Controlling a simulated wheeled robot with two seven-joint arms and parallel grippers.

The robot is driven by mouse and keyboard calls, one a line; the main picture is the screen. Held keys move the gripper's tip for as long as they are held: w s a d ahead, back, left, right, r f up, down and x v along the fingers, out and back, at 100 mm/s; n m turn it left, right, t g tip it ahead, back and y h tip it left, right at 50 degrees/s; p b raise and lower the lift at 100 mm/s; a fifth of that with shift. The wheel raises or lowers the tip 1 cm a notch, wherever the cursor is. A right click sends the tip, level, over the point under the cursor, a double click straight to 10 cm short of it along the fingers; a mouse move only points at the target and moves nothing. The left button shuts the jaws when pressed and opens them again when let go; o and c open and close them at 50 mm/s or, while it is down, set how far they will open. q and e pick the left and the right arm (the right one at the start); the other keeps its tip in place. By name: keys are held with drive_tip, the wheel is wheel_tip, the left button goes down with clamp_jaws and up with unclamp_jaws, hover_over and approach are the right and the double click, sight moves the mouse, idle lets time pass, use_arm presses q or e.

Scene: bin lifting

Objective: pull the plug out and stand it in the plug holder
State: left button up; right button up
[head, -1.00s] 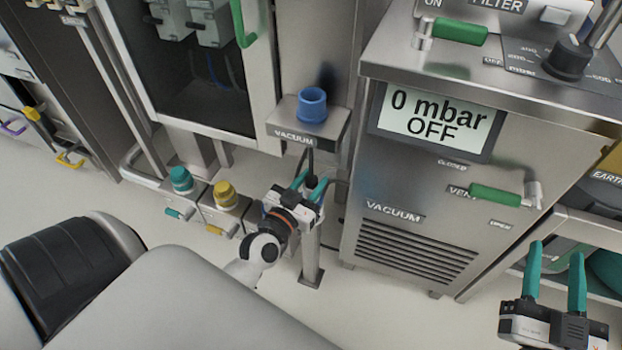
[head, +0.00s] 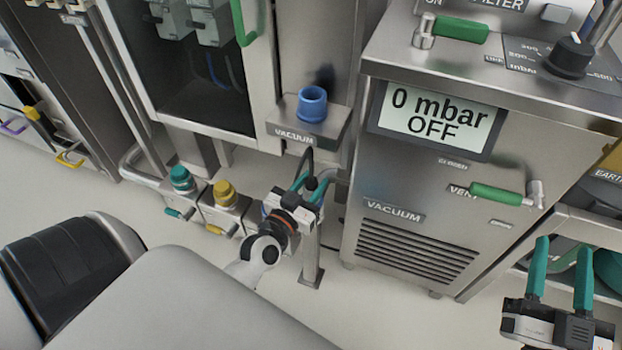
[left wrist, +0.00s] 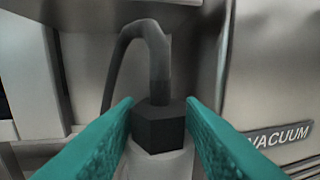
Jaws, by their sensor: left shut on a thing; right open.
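My left gripper (head: 312,183) is shut on the black plug (left wrist: 158,128), below the VACUUM shelf. In the left wrist view, its two green fingers flank the plug's angular body. A dark cable (left wrist: 157,55) rises from the plug and bends over to the left. A pale round piece (left wrist: 160,165) shows directly below the plug; I cannot tell whether the plug sits in it. In the head view a metal post (head: 312,260) stands below the gripper, and the hand hides its top. I cannot tell which part is the plug holder. My right gripper (head: 562,275) is open and empty at lower right.
A blue ring-shaped port (head: 312,104) stands on the VACUUM shelf (head: 330,130) above my left gripper. The steel vacuum cabinet (head: 385,190) is close on the right; its display reads 0 mbar, OFF. Teal (head: 182,180) and yellow (head: 225,194) fittings are at the left.

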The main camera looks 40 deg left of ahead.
use_arm(q)
drive_tip(key=shift+f, duration=0.15)
drive_tip(key=o, duration=1.2)
drive_tip(key=shift+o, duration=0.2)
use_arm(e)
drive_tip(key=shift+f, duration=0.15)
use_arm(q)
drive_tip(key=shift+s, duration=0.1)
use_arm(e)
drive_tip(key=shift+d, duration=0.1)
use_arm(q)
drive_tip(key=shift+s, duration=0.3)
drive_tip(key=s+p, duration=0.2)
drive_tip(key=s, duration=0.9)
drive_tip(key=shift+d, duration=0.35)
use_arm(e)
wheel_tip(320, 180, down, 8)
drive_tip(key=d+g+h, duration=0.1)
drive_tip(key=g+h, duration=0.1)
drive_tip(key=g, duration=0.4)
drive_tip(key=shift+d, duration=0.15)
